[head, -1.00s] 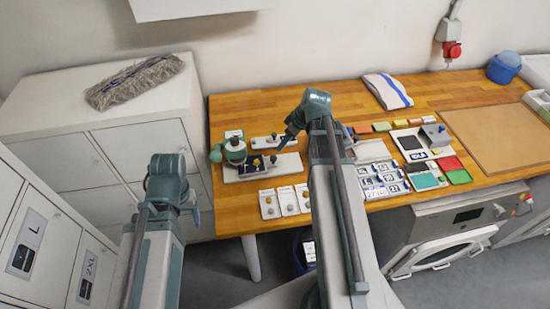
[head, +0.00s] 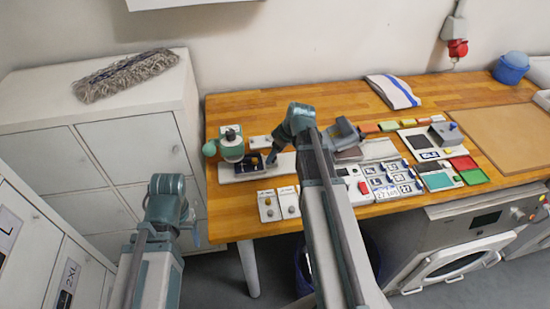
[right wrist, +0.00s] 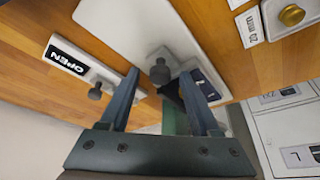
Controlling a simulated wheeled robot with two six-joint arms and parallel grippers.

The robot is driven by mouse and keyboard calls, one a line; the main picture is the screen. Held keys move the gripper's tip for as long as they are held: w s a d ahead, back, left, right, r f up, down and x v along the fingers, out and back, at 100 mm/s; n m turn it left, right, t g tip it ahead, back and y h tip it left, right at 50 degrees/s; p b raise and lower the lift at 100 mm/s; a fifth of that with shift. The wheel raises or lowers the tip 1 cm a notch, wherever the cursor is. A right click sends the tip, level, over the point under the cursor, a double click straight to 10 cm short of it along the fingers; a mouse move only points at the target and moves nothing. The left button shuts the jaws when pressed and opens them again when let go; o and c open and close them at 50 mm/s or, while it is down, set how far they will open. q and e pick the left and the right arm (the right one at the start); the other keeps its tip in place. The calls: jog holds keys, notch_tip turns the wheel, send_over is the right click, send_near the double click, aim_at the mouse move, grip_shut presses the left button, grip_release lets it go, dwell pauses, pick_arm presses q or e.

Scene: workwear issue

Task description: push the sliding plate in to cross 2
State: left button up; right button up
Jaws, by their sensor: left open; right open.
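The press (head: 232,146) with its green head stands at the left of the table on a long pale base (head: 226,175). A dark blue sliding plate (head: 248,163) with yellow marks lies on this base; cross 2 cannot be made out. My right gripper (head: 272,158) is open at the plate's right end. In the right wrist view a grey knob (right wrist: 160,72) shows between my right fingertips (right wrist: 160,78), with a dark plate edge (right wrist: 205,87) beside it. Whether a finger touches the knob is unclear. My left gripper (head: 193,228) is open and empty, left of the table.
White cards with knobs (head: 268,206) lie at the front edge. Marked tiles (head: 388,180), trays (head: 473,170) and a brown board (head: 500,133) fill the right. Cabinets (head: 95,160) stand left.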

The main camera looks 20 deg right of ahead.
grip_shut()
dwell(0.3)
dwell(1.1)
